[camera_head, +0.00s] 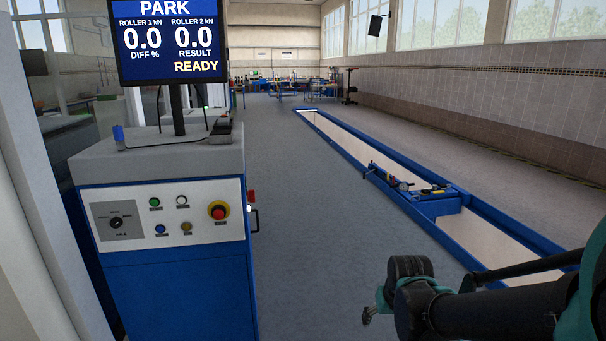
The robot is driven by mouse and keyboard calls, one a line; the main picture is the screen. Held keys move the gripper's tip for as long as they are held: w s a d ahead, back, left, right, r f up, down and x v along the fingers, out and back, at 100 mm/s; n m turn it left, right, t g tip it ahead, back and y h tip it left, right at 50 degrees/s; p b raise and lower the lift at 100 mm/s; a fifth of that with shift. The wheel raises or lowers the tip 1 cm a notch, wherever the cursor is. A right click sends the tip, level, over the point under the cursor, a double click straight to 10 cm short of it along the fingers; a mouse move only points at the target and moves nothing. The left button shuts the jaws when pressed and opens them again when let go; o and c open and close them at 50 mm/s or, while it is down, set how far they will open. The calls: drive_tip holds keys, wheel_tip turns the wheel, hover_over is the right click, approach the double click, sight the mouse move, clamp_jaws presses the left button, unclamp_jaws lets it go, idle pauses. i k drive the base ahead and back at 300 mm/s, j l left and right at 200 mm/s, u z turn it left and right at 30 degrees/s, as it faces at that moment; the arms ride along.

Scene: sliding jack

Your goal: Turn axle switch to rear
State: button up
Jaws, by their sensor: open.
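The axle switch (116,222) is a small black rotary knob on a grey plate at the left of the control panel. Small labels ring it, too small to read; I cannot tell its exact pointing direction. The screen (168,40) above the blue cabinet reads PARK, with both rollers at 0.0 and READY. My gripper (370,313) is at the lower right, well to the right of the cabinet and apart from the switch. It is open, with nothing seen in it; part of it is hidden behind my dark wrist.
The panel (165,220) also has green, white, blue and yellow buttons and a red emergency stop (219,212). A handle (254,218) sticks out at the cabinet's right side. A blue-edged pit (450,207) with a jack (400,184) lies to the right. Clear floor lies between.

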sight(116, 222)
drive_tip(key=u, duration=1.3)
